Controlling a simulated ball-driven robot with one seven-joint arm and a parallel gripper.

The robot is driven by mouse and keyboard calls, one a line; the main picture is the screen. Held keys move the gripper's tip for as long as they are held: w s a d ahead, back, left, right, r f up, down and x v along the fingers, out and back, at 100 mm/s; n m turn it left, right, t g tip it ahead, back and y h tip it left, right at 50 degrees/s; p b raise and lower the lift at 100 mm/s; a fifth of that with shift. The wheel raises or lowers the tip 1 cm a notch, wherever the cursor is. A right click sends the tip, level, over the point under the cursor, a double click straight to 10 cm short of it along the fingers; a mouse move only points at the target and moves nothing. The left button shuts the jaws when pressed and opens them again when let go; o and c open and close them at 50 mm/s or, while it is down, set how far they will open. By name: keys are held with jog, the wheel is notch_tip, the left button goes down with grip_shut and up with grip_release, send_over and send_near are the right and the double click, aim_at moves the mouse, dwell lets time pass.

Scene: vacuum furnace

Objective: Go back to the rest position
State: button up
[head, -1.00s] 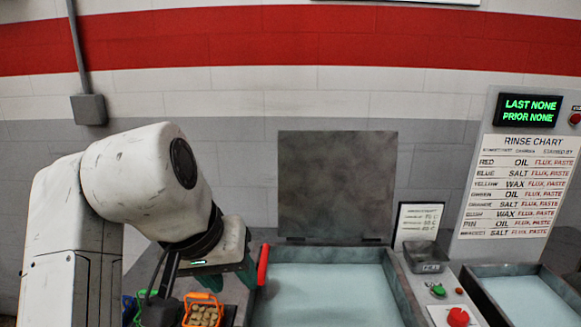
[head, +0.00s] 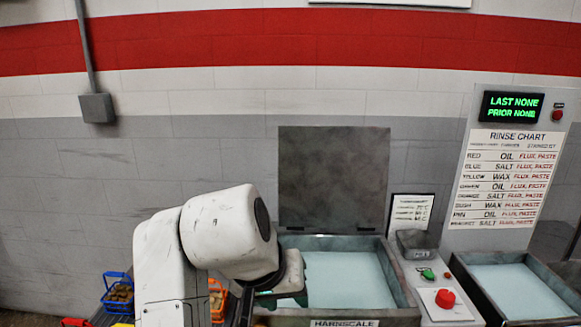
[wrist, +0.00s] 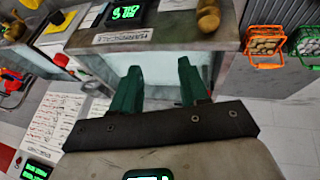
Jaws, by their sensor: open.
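My gripper (wrist: 158,84) has two green fingers, spread apart with nothing between them in the wrist view. In the head view my white arm is folded at the lower middle. Its wrist and a small part of the green gripper (head: 290,297) reach over the left side of the open tank labelled HARNSCALE (head: 345,322). The fingertips are mostly hidden in the head view. In the wrist view the fingers point toward the front of a bench or tank with a label on it.
The tank's grey lid (head: 332,180) stands raised behind it. A control panel with a red button (head: 445,298) and a second tank (head: 520,292) lie to the right. A blue basket (head: 117,292) and an orange basket (head: 216,300) are at left.

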jog(key=shift+g+h, duration=0.4)
jog(key=shift+g, duration=0.1)
jog(key=s+d+f, duration=0.2)
jog(key=d+f, duration=0.4)
jog(key=d, duration=0.2)
jog(key=s+d+f, duration=0.3)
jog(key=d+f, duration=0.4)
jog(key=d, duration=0.1)
jog(key=s+d+f, duration=0.2)
jog(key=d+f, duration=0.5)
jog(key=d, duration=0.1)
jog(key=shift+s, duration=0.2)
jog(key=s+d+f+g+y, duration=0.1)
jog(key=s+f, duration=0.4)
jog(key=s, duration=0.7)
jog(key=s+d+f+g+y, duration=0.1)
jog(key=s+f, duration=0.5)
jog(key=s, duration=0.6)
jog(key=shift+d+f+g+y, duration=0.3)
jog(key=shift+d+y, duration=0.5)
jog(key=shift+d, duration=0.3)
jog(key=shift+s, duration=0.1)
jog(key=shift+c, duration=0.2)
